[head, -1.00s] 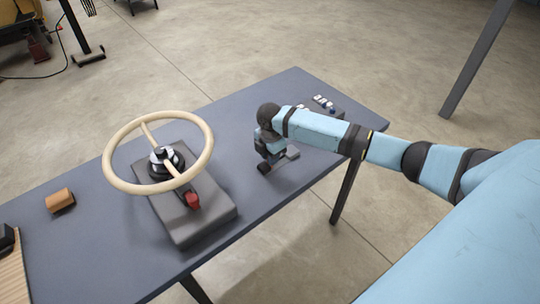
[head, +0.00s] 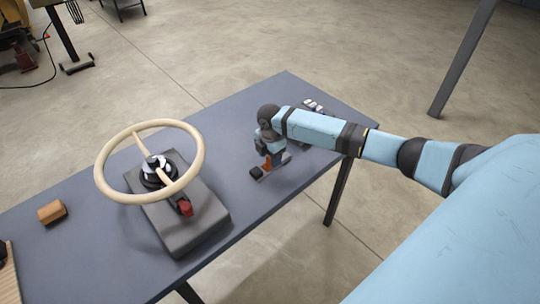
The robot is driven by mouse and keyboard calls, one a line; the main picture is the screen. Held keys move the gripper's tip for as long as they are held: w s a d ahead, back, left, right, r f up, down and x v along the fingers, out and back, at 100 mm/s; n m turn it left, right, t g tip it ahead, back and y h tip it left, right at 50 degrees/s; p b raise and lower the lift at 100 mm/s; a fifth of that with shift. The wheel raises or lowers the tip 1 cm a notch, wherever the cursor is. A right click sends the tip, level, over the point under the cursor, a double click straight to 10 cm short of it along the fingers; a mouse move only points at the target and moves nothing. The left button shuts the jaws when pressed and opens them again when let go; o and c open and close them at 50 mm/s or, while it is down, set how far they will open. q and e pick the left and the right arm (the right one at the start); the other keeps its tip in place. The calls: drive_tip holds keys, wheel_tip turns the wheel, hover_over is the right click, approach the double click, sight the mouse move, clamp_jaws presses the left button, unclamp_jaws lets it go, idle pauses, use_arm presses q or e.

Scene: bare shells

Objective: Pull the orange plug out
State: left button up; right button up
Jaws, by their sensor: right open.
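The orange plug (head: 267,163) shows as a small orange patch beside my right gripper, low over the blue-grey table. My right gripper (head: 265,168) points down at the plug and is open. The gripper and wrist hide much of the plug and of the grey piece around it, so I cannot tell whether the fingers touch it or how deep it sits. My left gripper is not in view.
A cream steering wheel (head: 101,157) stands on a dark grey base (head: 192,232) with a red part (head: 185,208). A brown-orange block (head: 52,211) lies at left. Small white pieces (head: 312,106) sit behind my right arm. Bare tabletop (head: 100,250) lies at front left.

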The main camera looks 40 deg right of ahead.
wheel_tip(320, 180, up, 14)
drive_tip(key=shift+b, duration=0.4)
drive_tip(key=shift+f, duration=0.15)
